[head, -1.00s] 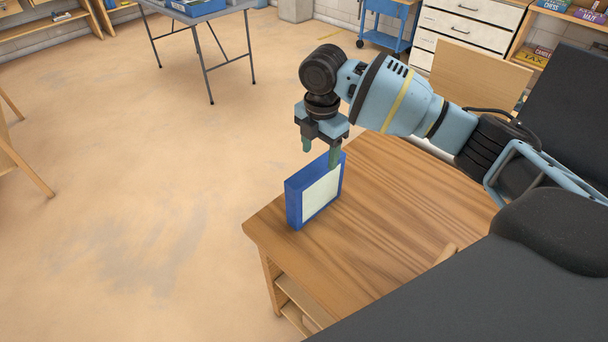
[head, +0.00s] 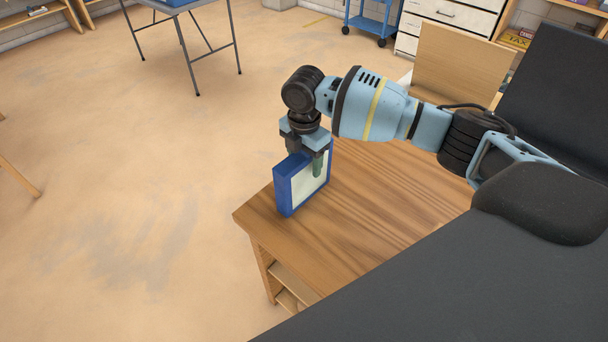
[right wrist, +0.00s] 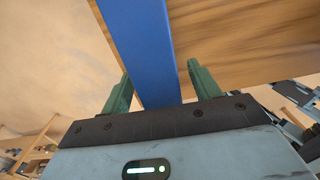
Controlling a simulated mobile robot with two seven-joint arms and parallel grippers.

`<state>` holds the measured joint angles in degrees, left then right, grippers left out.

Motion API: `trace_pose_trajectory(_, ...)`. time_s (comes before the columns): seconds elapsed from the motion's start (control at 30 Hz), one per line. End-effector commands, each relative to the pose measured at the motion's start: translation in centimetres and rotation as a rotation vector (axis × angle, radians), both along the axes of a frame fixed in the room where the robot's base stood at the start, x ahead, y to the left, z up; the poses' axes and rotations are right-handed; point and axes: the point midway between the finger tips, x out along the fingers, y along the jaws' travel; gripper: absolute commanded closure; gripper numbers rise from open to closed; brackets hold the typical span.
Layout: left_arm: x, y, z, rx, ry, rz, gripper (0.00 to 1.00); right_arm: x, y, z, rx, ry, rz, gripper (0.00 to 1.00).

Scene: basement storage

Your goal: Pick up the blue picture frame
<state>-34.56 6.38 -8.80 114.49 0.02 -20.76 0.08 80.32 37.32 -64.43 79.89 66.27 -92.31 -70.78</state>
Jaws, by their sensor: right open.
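The blue picture frame (head: 284,190) stands upright on the wooden table (head: 390,205), near its left corner, with its pale face toward the right. My right gripper (head: 306,165) is over the top of the frame, open, with one green finger in front of the pale face and the other mostly hidden behind the frame. In the right wrist view the frame's blue edge (right wrist: 145,50) runs between the two green fingers (right wrist: 160,88), with a gap visible on the right side. My left gripper is not in view.
A grey folding table (head: 190,25) and a blue cart (head: 375,22) are farther back. Open floor (head: 120,170) lies to the left of the table.

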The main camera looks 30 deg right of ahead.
Motion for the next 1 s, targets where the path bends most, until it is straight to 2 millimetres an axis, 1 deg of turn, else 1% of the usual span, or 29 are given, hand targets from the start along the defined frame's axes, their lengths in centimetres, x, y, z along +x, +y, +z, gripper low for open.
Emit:
trace_pose_trajectory(0.1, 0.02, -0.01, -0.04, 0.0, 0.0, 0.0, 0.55, 0.01, 0.01, -0.61, 0.0, -0.001, 0.0, 0.38)
trace_pose_trajectory(0.3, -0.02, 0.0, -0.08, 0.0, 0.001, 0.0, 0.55, 0.02, 0.02, -0.62, 0.001, -0.002, 0.0, 0.38)
trace_pose_trajectory(0.37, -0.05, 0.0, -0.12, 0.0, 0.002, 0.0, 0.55, 0.01, 0.02, -0.61, 0.001, -0.002, 0.0, 0.45)
trace_pose_trajectory(0.77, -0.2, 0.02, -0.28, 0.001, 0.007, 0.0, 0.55, 0.02, 0.02, -0.59, 0.0, -0.001, 0.0, 0.97)
trace_pose_trajectory(0.8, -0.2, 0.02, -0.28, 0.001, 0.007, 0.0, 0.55, 0.02, 0.02, -0.58, 0.0, -0.001, 0.0, 1.0)
trace_pose_trajectory(1.0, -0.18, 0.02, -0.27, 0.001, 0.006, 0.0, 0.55, 0.04, 0.02, -0.51, 0.001, -0.003, 0.0, 1.0)
